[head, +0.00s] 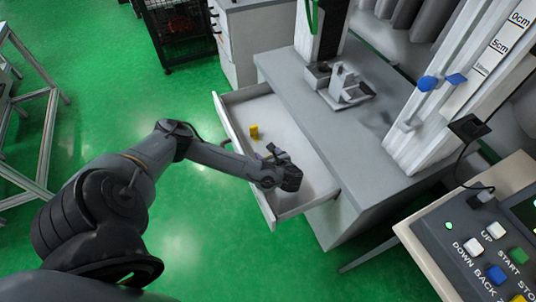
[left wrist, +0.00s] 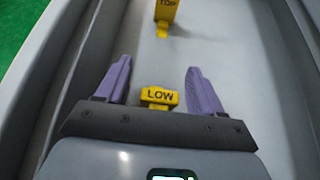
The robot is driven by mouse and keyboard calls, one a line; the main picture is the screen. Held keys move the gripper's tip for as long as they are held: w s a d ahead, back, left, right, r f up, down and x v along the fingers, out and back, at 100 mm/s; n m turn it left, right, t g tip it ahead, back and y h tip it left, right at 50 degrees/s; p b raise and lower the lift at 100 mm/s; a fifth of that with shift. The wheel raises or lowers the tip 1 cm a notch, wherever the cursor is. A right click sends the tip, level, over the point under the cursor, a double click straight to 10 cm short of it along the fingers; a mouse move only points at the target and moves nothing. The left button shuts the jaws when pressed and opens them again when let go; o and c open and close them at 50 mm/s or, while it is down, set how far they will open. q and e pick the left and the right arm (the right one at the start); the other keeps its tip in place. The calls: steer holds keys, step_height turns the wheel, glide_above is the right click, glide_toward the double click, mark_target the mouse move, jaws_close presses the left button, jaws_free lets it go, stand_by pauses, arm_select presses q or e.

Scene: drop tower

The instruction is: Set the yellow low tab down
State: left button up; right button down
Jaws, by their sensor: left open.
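The yellow low tab (left wrist: 160,97), marked LOW, lies in the open drawer (head: 228,117). In the left wrist view it sits between the two purple fingers of my left gripper (left wrist: 155,85), with a gap on each side. My left gripper (head: 285,170) is open, low over the near part of the drawer in the head view. The low tab is not clearly visible in the head view. Whether it touches the drawer floor is hard to tell. My right gripper is not in view.
A yellow tab marked TOP (left wrist: 166,10) stands farther along the drawer; it also shows in the head view (head: 254,131). The drawer walls rise on both sides of my gripper. A grey bench (head: 375,130) and a button console (head: 490,235) stand to the right.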

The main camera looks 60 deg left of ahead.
arm_select(q)
steer(key=p+v, duration=0.6)
steer(key=v, duration=0.6)
steer(key=shift+p, duration=0.3)
steer(key=shift+r, duration=0.15)
